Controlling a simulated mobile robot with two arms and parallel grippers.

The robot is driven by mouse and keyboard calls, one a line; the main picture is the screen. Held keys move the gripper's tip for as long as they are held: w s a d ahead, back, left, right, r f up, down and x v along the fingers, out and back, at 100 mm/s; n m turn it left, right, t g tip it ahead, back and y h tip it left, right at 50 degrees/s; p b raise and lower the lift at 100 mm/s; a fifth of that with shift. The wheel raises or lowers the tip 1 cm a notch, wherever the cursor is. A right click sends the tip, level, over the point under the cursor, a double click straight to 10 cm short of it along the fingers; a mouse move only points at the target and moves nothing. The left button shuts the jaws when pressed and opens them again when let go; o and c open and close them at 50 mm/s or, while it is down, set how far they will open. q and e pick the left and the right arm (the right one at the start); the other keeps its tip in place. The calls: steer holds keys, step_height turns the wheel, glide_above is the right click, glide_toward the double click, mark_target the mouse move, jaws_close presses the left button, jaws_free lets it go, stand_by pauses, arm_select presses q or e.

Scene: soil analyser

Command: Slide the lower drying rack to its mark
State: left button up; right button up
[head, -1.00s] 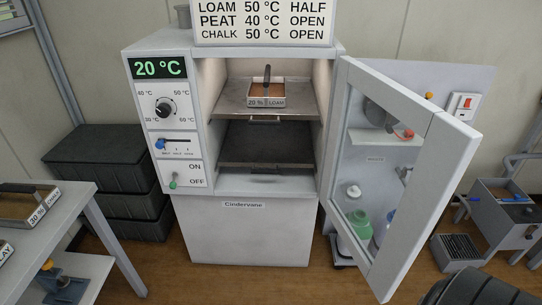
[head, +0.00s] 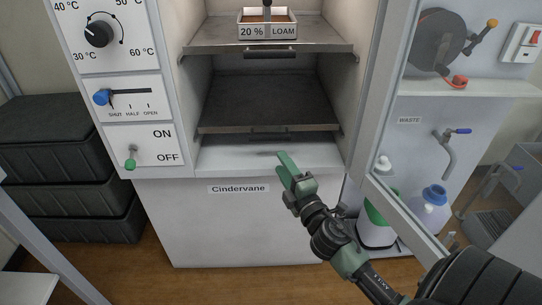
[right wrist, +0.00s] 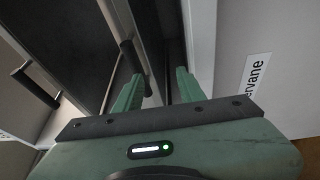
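The lower drying rack (head: 268,100) is a dark flat shelf inside the open oven, with a pale front edge and a dark bar handle (head: 268,138) below it. The handle also shows in the right wrist view (right wrist: 131,57). My right gripper (head: 287,165) is in front of the oven opening, just below and in front of this handle. In the right wrist view its green fingers (right wrist: 158,88) are apart with nothing gripped; the handle appears between them, nearer the left finger. I cannot make out a mark. My left gripper is out of view.
The upper rack (head: 205,38) holds a tray labelled 20 % LOAM (head: 268,30). The open glass door (head: 385,90) stands to the right of my right arm. The oven's control panel (head: 110,95) is at left. Bottles (head: 430,207) stand behind the door.

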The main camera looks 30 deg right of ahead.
mark_target(271, 139)
steer(key=r, duration=0.1)
steer(key=w+r+n+t, duration=0.1)
steer(key=r, duration=0.1)
steer(key=shift+r+n, duration=0.3)
steer(key=x, duration=0.5)
steer(key=shift+w, duration=0.1)
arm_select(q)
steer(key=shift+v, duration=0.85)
arm_select(e)
steer(key=shift+x, duration=0.75)
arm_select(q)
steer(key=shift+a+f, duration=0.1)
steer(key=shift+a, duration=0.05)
arm_select(e)
steer(key=shift+f, duration=0.15)
jaws_close()
steer(key=shift+f, duration=0.1)
